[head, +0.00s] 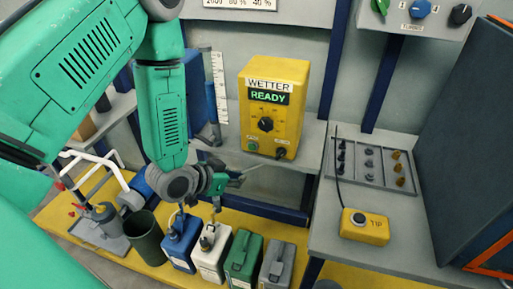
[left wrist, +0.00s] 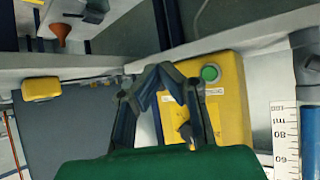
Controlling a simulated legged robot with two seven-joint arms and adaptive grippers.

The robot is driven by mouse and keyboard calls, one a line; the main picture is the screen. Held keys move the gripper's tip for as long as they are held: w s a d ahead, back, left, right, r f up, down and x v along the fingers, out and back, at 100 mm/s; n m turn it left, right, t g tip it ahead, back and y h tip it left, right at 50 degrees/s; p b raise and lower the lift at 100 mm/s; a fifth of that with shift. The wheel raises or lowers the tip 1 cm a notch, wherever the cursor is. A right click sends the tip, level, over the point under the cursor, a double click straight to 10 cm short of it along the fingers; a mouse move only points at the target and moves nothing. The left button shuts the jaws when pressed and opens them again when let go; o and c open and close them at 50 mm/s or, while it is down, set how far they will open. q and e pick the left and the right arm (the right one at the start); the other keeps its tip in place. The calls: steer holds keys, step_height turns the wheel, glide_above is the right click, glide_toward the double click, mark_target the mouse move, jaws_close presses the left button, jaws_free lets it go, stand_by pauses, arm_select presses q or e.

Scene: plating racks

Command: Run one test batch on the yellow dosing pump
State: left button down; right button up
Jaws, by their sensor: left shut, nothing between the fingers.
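The yellow dosing pump (head: 288,118) stands on a grey shelf in the head view. It is labelled WETTER, and its display (head: 268,97) reads READY in green. A black dial (head: 265,124) is mid-front; a green button (head: 252,146) and a black knob (head: 281,153) are below. My left gripper (head: 258,168) is shut and empty, just below and in front of the pump's lower left front. In the left wrist view the shut fingertips (left wrist: 160,68) are left of the green button (left wrist: 210,73) and partly cover the pump's face. My right gripper is not in view.
Blue, white, green and grey jugs (head: 243,258) stand below on a yellow surface. A yellow TIP box (head: 365,226) and a tray of small parts (head: 370,163) lie on the right bench. A graduated scale (head: 217,85) stands left of the pump.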

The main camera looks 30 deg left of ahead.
mark_target(252, 146)
arm_select(q)
steer(key=w+a, duration=0.1)
steer(key=w, duration=0.2)
steer(key=w+a, duration=0.1)
steer(key=w, duration=0.1)
steer(key=w+a, duration=0.1)
steer(key=w, duration=0.2)
steer(key=shift+w+f+b, duration=0.2)
steer(key=shift+w+b, duration=0.1)
steer(key=shift+b, duration=0.1)
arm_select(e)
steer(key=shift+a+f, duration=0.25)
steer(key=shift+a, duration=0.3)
arm_select(q)
steer(key=shift+d+r, duration=0.15)
steer(key=shift+d, duration=0.2)
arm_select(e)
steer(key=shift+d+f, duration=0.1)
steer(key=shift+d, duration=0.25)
arm_select(q)
steer(key=shift+a, duration=0.3)
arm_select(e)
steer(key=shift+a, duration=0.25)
arm_select(q)
steer(key=shift+d, duration=0.15)
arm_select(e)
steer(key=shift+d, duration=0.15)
